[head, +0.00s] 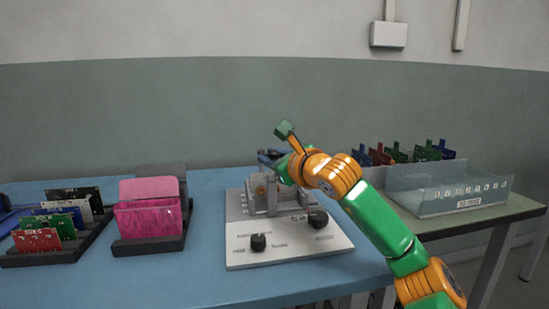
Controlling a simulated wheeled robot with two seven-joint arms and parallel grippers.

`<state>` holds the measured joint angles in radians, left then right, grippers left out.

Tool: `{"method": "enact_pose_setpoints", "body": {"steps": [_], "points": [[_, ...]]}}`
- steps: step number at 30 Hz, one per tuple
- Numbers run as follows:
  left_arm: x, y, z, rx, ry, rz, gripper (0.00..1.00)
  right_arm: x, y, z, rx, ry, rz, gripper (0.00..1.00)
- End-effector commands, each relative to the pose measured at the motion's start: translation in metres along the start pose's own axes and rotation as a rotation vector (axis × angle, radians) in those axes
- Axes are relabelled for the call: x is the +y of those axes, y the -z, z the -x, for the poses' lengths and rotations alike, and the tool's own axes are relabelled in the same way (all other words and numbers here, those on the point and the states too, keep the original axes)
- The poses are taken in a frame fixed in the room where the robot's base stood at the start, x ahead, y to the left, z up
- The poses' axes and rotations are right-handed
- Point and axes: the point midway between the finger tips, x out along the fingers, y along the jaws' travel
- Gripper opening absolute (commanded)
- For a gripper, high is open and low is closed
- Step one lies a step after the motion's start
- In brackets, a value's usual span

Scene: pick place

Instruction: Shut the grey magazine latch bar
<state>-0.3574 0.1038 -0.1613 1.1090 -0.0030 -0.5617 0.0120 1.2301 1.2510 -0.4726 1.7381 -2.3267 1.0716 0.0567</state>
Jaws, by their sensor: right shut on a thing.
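The grey magazine fixture (262,208) stands on a light grey base plate (290,250) with two black knobs, in the middle of the blue table. My right gripper (267,158) is at the top of the fixture, its dark fingers shut on the grey latch bar. The fingers and wrist hide most of the bar, so its exact angle cannot be told. My green and orange right arm reaches in from the lower right and covers the fixture's right upper side. My left gripper is out of view.
A black rack of coloured boards (38,240) and a dark holder with pink cards (148,218) stand to the left. A clear bin (440,200) and several coloured boards stand at the right. The table in front of the base plate is clear.

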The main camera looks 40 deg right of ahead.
Motion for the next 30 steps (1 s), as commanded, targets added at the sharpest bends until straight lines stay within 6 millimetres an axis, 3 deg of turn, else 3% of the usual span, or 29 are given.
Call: {"method": "enact_pose_setpoints", "body": {"steps": [1, 19, 20, 21, 30], "points": [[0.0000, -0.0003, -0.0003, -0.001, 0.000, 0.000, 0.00, 0.0076, -0.0006, -0.0009, -0.004, -0.022, -0.002, 0.00], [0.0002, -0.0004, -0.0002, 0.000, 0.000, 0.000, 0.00, 0.0073, -0.0023, -0.0005, -0.009, -0.021, -0.002, 0.00], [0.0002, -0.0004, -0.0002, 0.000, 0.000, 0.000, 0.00, 0.0073, -0.0024, -0.0005, -0.009, -0.021, -0.003, 0.31], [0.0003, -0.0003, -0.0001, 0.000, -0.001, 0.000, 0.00, 0.0072, -0.0025, -0.0005, -0.010, -0.021, -0.003, 0.42], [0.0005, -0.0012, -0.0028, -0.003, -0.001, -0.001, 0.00, 0.0040, -0.0008, 0.0055, -0.006, -0.012, -0.002, 0.44]]}}
